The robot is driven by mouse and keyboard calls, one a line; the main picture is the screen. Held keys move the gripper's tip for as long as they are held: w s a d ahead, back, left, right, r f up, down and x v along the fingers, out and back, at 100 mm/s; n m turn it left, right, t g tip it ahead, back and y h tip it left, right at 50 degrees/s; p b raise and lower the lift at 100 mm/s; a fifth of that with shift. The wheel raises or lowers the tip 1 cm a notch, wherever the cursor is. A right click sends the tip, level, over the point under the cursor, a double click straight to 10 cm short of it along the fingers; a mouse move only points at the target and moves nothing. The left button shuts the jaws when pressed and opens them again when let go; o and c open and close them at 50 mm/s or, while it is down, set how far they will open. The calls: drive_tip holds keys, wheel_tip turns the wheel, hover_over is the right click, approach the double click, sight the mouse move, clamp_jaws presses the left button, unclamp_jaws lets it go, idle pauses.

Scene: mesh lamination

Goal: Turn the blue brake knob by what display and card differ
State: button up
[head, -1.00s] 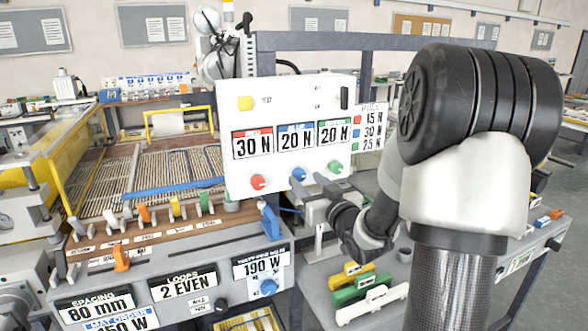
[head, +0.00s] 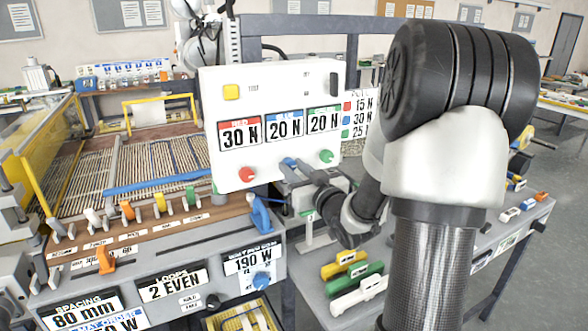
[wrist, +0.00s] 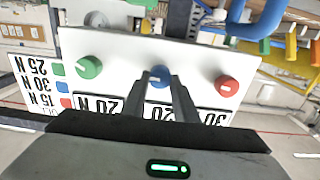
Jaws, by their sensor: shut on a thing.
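The white brake panel (head: 275,95) carries three displays: red 30 N, blue 20 N (head: 285,126) and green 20 N. The card (head: 358,104) at its right reads red 15 N, blue 30 N and green 25, its edge covered by my arm. The blue brake knob (head: 288,162) sits between the red knob (head: 247,174) and the green knob (head: 327,156). My gripper (head: 299,168) is shut on the blue knob, which shows between the fingers (wrist: 163,84) in the wrist view (wrist: 159,73). The fingers partly hide it.
A yellow TEST button (head: 231,92) is at the panel's upper left. The red (wrist: 227,85) and green (wrist: 89,67) knobs stand close on either side of my fingers. Yellow, green and white blocks (head: 355,280) lie on the grey bench below my arm.

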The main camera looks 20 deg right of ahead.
drive_tip(key=shift+m, duration=0.3)
drive_tip(key=m, duration=0.3)
drive_tip(key=shift+r+m+p, duration=0.1)
drive_tip(key=shift+m+p, duration=0.2)
drive_tip(key=shift+p, duration=0.05)
drive_tip(key=m+p, duration=0.1)
drive_tip(key=m, duration=0.2)
drive_tip(key=shift+d+m, duration=0.1)
drive_tip(key=shift+m, duration=0.2)
drive_tip(key=m+p, duration=0.1)
drive_tip(key=m, duration=0.2)
drive_tip(key=shift+m, duration=0.3)
drive_tip(key=shift+d+m+p, duration=0.1)
drive_tip(key=shift+m+p, duration=0.95)
drive_tip(key=shift+m, duration=0.85)
drive_tip(key=o, duration=1.1)
drive_tip(key=shift+w, duration=0.1)
drive_tip(key=shift+c, duration=0.2)
